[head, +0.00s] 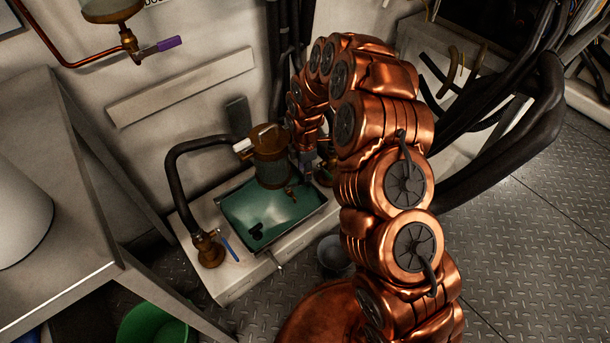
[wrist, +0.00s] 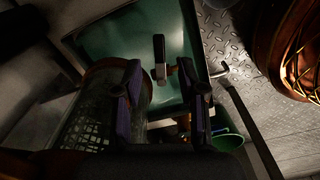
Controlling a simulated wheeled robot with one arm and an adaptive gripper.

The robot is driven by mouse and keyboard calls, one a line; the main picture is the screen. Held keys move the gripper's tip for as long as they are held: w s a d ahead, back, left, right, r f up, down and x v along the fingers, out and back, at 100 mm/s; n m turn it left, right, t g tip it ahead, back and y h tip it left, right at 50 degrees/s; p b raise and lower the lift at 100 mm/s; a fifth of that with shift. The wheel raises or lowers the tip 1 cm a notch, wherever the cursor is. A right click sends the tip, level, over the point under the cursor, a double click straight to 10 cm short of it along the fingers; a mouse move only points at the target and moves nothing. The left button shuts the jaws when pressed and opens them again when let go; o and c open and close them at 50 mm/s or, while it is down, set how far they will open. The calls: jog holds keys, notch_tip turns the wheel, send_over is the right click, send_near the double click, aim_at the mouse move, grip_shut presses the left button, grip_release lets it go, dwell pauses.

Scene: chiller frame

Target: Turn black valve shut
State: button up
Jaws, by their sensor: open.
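The black valve handle (wrist: 158,47), with a silver stem at its base, shows in the wrist view against the green tray. My gripper (wrist: 162,85) is open, with its two dark purple-padded fingers apart. The handle lies just beyond the fingertips, in line with the gap between them, and the fingers do not appear to hold it. In the head view my copper arm reaches down beside the brass-topped cylinder (head: 270,165). The gripper and the black valve are hard to make out there.
The green tray (head: 246,204) sits on a pale base, with a blue-handled valve (head: 229,247) at its left. A purple-handled valve (head: 168,44) is on the wall pipe. A grey bucket (head: 332,255) stands on the floor. Black hoses (head: 505,165) hang at right.

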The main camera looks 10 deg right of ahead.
notch_tip(320, 180, up, 7)
dwell(0.3)
